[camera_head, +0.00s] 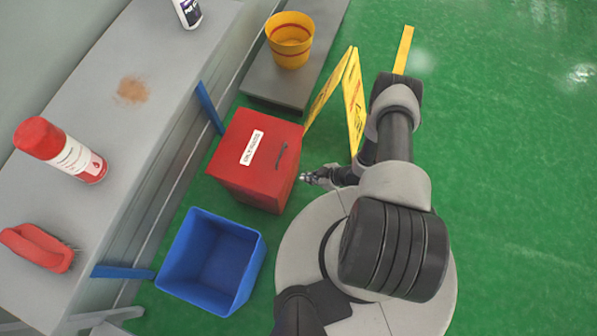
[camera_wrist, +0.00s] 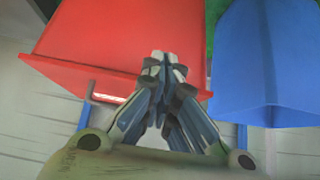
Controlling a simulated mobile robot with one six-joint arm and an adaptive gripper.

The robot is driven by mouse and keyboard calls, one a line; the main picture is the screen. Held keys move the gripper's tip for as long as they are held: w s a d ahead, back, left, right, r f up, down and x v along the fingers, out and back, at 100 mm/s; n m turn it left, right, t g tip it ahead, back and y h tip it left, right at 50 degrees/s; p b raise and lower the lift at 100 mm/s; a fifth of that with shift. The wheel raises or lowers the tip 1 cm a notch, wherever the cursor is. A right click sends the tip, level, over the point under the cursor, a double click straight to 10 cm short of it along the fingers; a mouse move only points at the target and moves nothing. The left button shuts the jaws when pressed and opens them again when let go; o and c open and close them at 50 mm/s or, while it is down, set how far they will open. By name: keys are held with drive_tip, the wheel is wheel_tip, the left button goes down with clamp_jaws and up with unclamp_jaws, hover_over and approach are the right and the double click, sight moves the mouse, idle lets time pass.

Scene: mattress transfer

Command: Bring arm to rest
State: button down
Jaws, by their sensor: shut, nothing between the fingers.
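My gripper (camera_head: 312,177) is beside the right side of the red box in the head view, low and close to my base. In the wrist view my gripper (camera_wrist: 160,62) has its fingertips together and holds nothing. The red box (camera_head: 243,180) stands on the green floor and has a white label on its top. It also fills the upper left of the wrist view (camera_wrist: 110,35). I cannot tell whether the fingertips touch it. My arm is folded above my base.
An open blue bin (camera_head: 190,285) stands below the red box. A yellow wet-floor sign (camera_head: 353,95) stands at its upper right. A yellow bucket (camera_head: 290,40) is on a grey platform. A grey bench (camera_head: 130,140) holds a red-capped can (camera_head: 75,160) and a red brush (camera_head: 38,247). The right floor is clear.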

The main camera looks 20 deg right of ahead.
drive_tip(key=shift+s+d+f, duration=0.25)
drive_tip(key=shift+s+d, duration=0.2)
drive_tip(key=shift+d, duration=0.15)
drive_tip(key=shift+s+d+f, duration=0.25)
drive_tip(key=shift+s+d, duration=0.15)
drive_tip(key=shift+d, duration=0.2)
